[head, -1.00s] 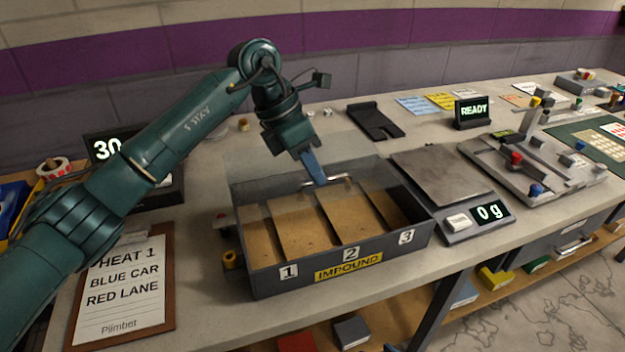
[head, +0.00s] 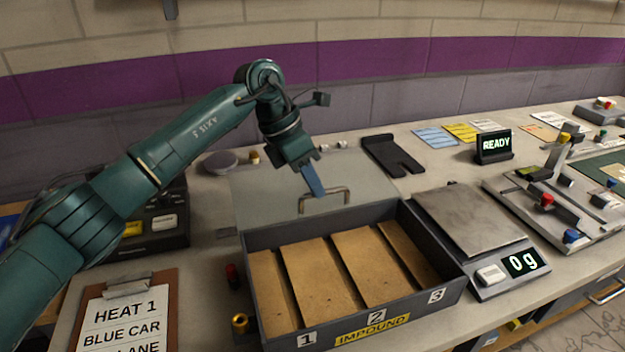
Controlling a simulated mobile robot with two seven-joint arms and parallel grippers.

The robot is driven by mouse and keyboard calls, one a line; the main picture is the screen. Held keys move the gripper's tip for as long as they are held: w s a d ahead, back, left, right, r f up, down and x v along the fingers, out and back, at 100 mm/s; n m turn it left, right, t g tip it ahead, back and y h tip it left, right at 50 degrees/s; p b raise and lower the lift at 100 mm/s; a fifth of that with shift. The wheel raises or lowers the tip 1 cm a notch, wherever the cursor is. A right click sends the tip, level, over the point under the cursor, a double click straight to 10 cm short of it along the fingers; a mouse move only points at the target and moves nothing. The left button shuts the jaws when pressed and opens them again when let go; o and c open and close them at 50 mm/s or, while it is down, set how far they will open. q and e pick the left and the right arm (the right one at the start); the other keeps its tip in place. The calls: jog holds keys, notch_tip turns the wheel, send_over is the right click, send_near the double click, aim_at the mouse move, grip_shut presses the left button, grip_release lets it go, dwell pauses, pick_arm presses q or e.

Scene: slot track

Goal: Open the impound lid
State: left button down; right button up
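The impound box (head: 372,336) is an open-topped dark grey tray with tan-floored numbered compartments. Its grey, partly see-through lid (head: 265,195) extends behind the box's back edge, and the compartments in front of it are uncovered. A metal bar handle (head: 341,191) stands near the lid's front edge. My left gripper (head: 317,192) reaches down from behind with its blue fingers at the handle bar. The fingers overlap and look shut on it; the far finger is hidden. My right gripper is not in view.
A scale (head: 468,225) reading 0 g stands close against the box's right side. A clipboard (head: 168,300) lies at the front left. A black forked plate (head: 390,155) and a READY display (head: 495,147) are behind. A brass-coloured piece (head: 240,323) sits beside the box's left wall.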

pick_arm(q)
jog(key=c, duration=1.5)
grip_release()
jog(key=v, duration=1.3)
